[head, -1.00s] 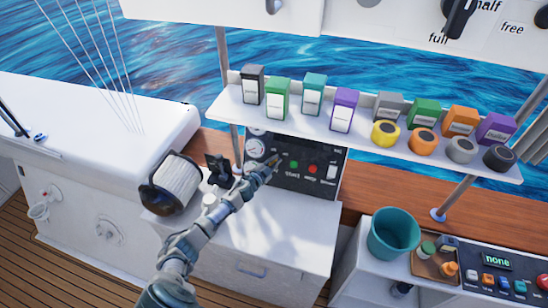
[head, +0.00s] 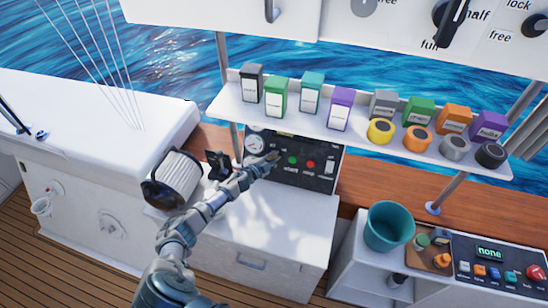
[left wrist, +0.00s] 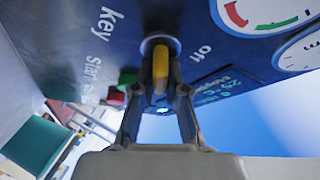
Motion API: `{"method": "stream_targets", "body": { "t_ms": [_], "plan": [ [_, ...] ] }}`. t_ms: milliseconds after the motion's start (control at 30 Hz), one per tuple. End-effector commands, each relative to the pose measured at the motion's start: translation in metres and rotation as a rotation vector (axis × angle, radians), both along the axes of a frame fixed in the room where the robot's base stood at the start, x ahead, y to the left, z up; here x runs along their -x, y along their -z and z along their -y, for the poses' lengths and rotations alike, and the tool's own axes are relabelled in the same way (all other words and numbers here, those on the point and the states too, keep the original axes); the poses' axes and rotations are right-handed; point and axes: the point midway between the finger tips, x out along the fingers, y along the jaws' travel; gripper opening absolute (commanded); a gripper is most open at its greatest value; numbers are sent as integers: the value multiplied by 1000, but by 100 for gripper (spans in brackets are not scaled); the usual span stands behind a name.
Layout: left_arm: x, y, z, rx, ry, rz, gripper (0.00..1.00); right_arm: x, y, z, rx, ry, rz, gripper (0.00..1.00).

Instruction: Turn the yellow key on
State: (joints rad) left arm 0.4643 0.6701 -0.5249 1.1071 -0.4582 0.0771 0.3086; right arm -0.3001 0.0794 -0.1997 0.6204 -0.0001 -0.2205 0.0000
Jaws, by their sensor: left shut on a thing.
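The yellow key (left wrist: 161,66) sits in its round socket on the dark control panel, close up in the left wrist view. In the head view, my left gripper (head: 271,158) reaches the left part of the control panel (head: 320,183) and hides the key. The panel also carries a green button (head: 292,160) and a red button (head: 311,164). My right gripper is not in view.
A gauge (head: 255,142) is on the panel's left. A shelf (head: 370,142) with colored boxes and rolls hangs above. A teal bucket (head: 389,227) stands at lower right.

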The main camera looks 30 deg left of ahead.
Motion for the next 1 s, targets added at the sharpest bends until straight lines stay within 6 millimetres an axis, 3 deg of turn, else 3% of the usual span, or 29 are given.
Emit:
{"method": "stream_targets", "body": {
  "t_ms": [67, 100, 167, 567, 667, 1000],
  "plan": [
    [1, 4, 1, -2, 1, -6, 0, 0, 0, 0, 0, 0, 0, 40],
    [1, 4, 1, -2, 1, -6, 22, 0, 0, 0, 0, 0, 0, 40],
    [1, 4, 1, -1, 1, -6, 37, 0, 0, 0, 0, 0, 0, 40],
    [7, 0, 0, 0, 0, -1, 38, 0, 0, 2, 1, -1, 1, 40],
    [19, -2, -3, -1, 1, -2, 38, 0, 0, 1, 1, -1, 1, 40],
    [89, -13, -13, 0, 1, -8, 38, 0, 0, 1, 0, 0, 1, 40]
  ]
}}
